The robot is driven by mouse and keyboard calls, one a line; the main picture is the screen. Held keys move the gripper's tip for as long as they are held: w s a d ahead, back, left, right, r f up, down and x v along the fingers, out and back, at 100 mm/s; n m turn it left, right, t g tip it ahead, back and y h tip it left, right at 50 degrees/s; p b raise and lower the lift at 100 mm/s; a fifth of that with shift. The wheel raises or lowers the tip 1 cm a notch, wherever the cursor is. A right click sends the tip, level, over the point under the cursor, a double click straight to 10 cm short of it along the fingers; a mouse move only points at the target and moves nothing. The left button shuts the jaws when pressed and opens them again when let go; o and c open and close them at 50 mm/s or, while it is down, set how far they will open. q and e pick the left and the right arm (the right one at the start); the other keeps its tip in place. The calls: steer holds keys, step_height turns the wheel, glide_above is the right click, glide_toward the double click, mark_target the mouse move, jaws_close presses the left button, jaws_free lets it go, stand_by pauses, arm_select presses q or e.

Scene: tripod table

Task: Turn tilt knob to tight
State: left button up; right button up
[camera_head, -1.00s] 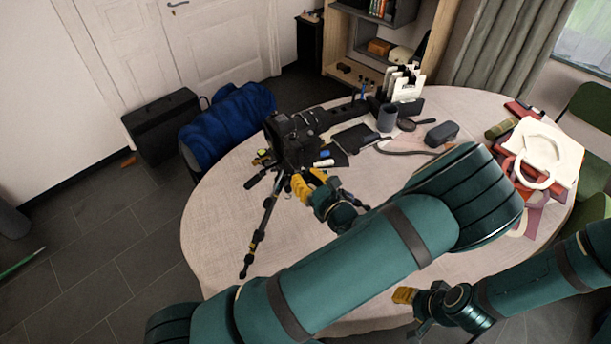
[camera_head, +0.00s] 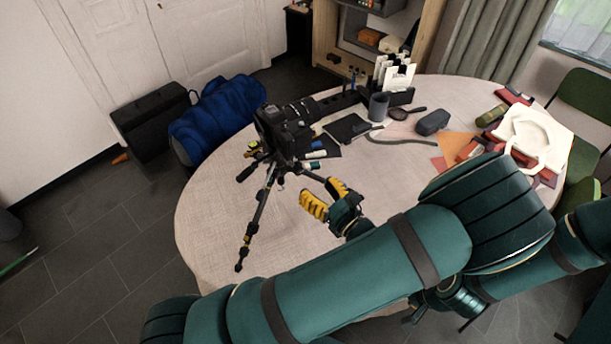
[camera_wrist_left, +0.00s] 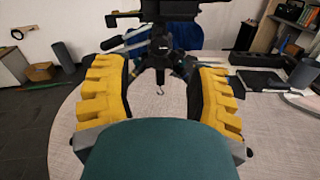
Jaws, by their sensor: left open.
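A small black tripod (camera_head: 262,207) stands on the round table with a black camera (camera_head: 287,130) mounted on top. I cannot make out which part is the tilt knob. My left gripper (camera_head: 327,198) has yellow finger pads, is open and empty, and is apart from the tripod, to its right and nearer me. Its two fingers (camera_wrist_left: 160,98) stand wide apart in the wrist view. My right gripper (camera_head: 445,298) is low right, mostly hidden behind my left arm.
The pale round table (camera_head: 215,225) is clear left of the tripod. Behind are a dark cup (camera_head: 378,106), a letter holder (camera_head: 396,75), a dark case (camera_head: 432,122) and a cable. A white bag (camera_head: 535,135) lies at the right. A blue bag (camera_head: 215,118) is beyond the table.

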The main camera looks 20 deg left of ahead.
arm_select(q)
steer(key=shift+v, duration=1.9)
